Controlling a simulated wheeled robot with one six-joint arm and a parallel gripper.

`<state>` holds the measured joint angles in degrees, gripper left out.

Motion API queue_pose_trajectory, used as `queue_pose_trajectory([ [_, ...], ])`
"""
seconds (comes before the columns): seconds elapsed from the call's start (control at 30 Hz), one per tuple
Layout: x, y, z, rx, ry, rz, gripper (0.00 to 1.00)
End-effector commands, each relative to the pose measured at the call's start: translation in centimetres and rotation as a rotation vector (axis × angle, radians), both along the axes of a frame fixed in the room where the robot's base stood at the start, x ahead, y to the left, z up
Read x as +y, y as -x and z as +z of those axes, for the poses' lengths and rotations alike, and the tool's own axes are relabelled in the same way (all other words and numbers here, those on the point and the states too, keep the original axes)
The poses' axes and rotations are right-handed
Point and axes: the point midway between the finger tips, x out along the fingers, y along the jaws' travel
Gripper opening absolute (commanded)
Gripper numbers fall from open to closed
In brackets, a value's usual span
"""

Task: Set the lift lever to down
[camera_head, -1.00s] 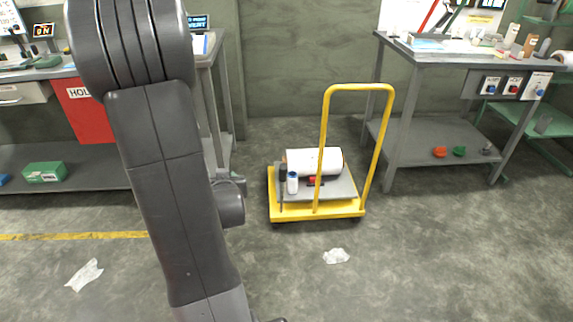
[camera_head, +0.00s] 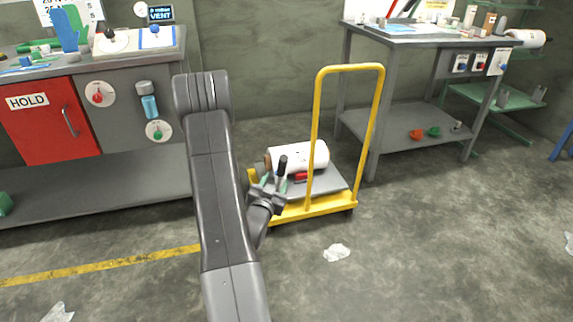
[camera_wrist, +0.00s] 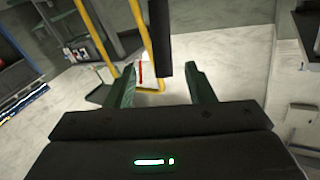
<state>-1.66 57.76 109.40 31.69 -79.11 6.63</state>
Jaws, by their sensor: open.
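A black upright lever (camera_head: 282,165) stands at the near left side of the yellow cart (camera_head: 330,205) and looks like the lift lever. Its foot is hidden behind my gripper (camera_head: 270,186), which is right in front of it. In the wrist view a black bar (camera_wrist: 163,40), likely the same lever, comes down from the top to between the two green fingers of my gripper (camera_wrist: 160,68). The fingers are apart and hold nothing. I cannot tell whether they touch the lever or how near it is.
A white roll (camera_head: 298,157) and a red item (camera_head: 300,177) lie on the cart's grey platform, behind its tall yellow handle (camera_head: 318,110). A workbench (camera_head: 140,95) stands left, another bench (camera_head: 400,130) right.

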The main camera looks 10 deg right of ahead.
Motion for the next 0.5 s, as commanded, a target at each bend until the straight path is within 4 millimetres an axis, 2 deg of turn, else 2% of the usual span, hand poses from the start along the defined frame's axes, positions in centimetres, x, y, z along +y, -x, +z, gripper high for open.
queue_pose_trajectory([
  [0.3,-3.4,-6.0,-0.1,-0.002,-0.001,-0.001,0.49],
  [0.5,-4.9,-8.6,0.0,-0.002,0.000,0.001,0.49],
])
